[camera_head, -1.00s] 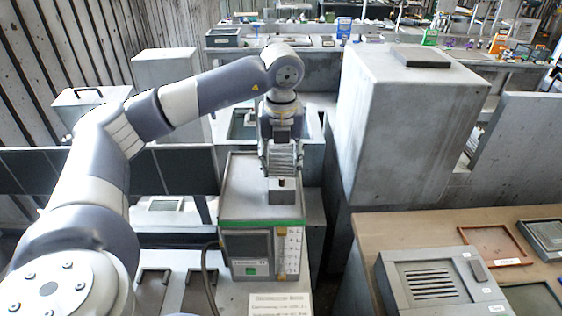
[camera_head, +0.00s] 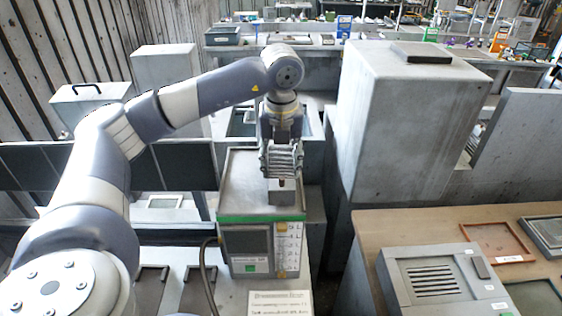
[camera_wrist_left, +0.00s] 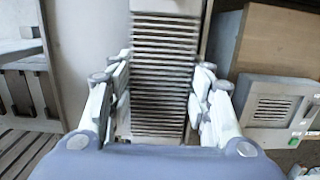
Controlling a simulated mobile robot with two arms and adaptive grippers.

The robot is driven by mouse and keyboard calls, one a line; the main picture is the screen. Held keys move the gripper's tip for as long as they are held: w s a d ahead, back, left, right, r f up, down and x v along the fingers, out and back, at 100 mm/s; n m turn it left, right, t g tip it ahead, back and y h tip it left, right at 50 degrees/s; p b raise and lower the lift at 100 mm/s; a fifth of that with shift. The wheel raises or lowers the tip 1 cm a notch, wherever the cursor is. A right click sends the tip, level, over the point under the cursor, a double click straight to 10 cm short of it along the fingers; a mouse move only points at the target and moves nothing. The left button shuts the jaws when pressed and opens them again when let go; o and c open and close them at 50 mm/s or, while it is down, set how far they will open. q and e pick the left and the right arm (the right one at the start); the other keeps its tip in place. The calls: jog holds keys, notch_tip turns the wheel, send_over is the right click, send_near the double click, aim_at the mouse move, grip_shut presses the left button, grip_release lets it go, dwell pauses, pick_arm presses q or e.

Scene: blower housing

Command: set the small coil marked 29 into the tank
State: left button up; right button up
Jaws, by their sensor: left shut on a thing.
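My left gripper (camera_head: 282,172) points down over the grey box with a green stripe (camera_head: 240,190) in the head view. It is shut on a ribbed grey block, which I take for the small coil (camera_wrist_left: 165,75). In the left wrist view the ribs run between the two finger pairs. No number 29 can be read on it. The fingers hide most of the coil in the head view. I cannot tell for certain which container is the tank. My right gripper is not in view.
A tall grey cabinet (camera_head: 400,130) stands right of the arm. A brown table (camera_head: 400,226) at the lower right holds a vented grey unit (camera_head: 430,285) and a reddish tray (camera_head: 497,243). A dark cable (camera_head: 206,270) runs beside the box. A grey basin (camera_head: 241,122) lies behind it.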

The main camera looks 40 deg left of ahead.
pick_arm(q)
jog(key=shift+f, duration=0.25)
jog(key=o, duration=1.5)
jog(key=shift+r+p, duration=2.15)
jog(key=shift+r, duration=1.4)
jog(key=shift+f, duration=0.1)
